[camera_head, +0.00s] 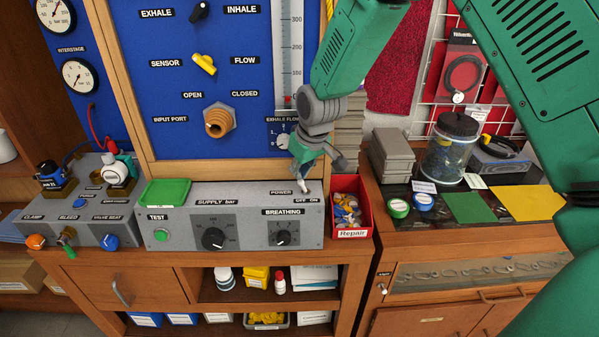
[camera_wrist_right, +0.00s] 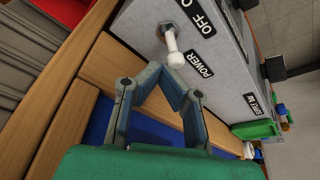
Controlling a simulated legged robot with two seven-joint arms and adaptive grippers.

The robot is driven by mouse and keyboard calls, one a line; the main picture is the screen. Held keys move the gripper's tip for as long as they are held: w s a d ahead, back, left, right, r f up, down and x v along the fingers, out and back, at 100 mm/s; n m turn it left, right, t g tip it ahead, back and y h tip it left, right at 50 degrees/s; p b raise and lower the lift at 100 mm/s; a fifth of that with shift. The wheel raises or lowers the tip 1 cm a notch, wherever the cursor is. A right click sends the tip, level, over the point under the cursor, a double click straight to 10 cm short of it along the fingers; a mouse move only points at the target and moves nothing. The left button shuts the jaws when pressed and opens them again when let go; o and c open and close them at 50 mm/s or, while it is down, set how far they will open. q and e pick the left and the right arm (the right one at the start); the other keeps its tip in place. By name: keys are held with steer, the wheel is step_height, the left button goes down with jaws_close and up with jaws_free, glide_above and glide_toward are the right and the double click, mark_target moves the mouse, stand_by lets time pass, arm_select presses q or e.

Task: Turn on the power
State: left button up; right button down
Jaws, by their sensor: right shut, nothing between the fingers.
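The power switch is a white-tipped toggle (camera_wrist_right: 172,48) on the grey control box (camera_head: 180,222). It stands beside the POWER label (camera_wrist_right: 200,62) and the OFF ON label (camera_head: 306,200). In the wrist view its tip points towards the POWER label side; I cannot tell for sure which position it is set to. My right gripper (camera_head: 306,170) is shut and empty just above the switch in the head view, hiding part of that area. In the wrist view my right gripper's fingertips (camera_wrist_right: 154,72) are close to the toggle but look apart from it. My left gripper is not in view.
A red Repair bin (camera_head: 366,205) stands right beside the box's right end. A green tray (camera_head: 166,192) lies on the box's left. Dials (camera_head: 282,238) and a green TEST button (camera_head: 162,235) are on its front. The blue panel (camera_head: 130,60) rises behind.

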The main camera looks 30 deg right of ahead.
steer(key=shift+s+f, duration=0.15)
steer(key=shift+s, duration=0.15)
steer(key=shift+s+d+r+p, duration=0.25)
steer(key=shift+d+r+p, duration=0.05)
steer(key=shift+d+p, duration=0.2)
steer(key=shift+d+r, duration=0.1)
steer(key=shift+d, duration=0.1)
steer(key=shift+r, duration=0.1)
